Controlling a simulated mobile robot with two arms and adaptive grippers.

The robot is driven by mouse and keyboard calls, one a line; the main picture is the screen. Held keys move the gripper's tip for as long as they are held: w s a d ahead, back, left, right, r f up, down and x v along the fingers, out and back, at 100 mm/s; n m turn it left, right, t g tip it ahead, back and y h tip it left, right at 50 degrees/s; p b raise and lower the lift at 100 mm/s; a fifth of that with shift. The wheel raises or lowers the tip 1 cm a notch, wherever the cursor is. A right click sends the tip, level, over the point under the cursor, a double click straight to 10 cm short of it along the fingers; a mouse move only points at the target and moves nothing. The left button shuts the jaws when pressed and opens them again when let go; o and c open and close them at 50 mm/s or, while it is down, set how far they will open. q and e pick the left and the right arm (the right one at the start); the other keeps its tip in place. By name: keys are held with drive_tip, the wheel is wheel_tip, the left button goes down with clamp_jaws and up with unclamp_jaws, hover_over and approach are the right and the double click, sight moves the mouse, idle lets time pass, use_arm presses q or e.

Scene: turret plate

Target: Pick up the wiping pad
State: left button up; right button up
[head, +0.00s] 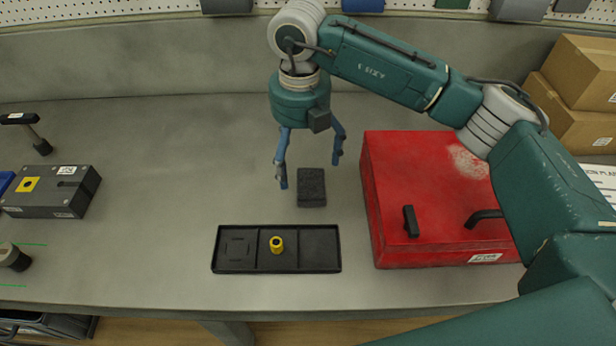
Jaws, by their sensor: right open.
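The wiping pad (311,188) is a dark grey, rough-looking rectangular block lying flat on the grey bench. It sits behind the black tray and left of the red box. My right gripper (309,173) hangs down over the pad area, with its two blue fingers spread wide and nothing between them. One finger shows left of the pad and the other to its upper right. I cannot tell exactly how high the fingertips are above the bench. The pad is in full view. My left gripper is not in view.
A black tray (265,269) holds a yellow ring-shaped part (276,244). A red box (400,180) with black handles stands close on the right. A grey block fixture (50,192) stands at left. Cardboard boxes (575,75) are stacked at back right. The bench left of the pad is clear.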

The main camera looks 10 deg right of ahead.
sight(305, 183)
drive_tip(key=shift+s+d+f, duration=0.1)
drive_tip(key=shift+d+f, duration=0.1)
drive_tip(key=shift+f, duration=0.35)
drive_tip(key=shift+d+f, duration=0.1)
drive_tip(key=shift+f, duration=0.25)
drive_tip(key=f+p, duration=0.2)
drive_tip(key=f, duration=0.1)
drive_tip(key=f+p, duration=0.1)
drive_tip(key=f, duration=0.1)
drive_tip(key=shift+w, duration=0.25)
drive_tip(key=shift+d+f, duration=0.1)
drive_tip(key=shift+f, duration=0.1)
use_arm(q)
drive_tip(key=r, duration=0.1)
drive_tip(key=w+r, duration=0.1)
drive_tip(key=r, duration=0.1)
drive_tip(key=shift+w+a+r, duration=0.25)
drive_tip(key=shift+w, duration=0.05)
use_arm(e)
drive_tip(key=c, duration=1.1)
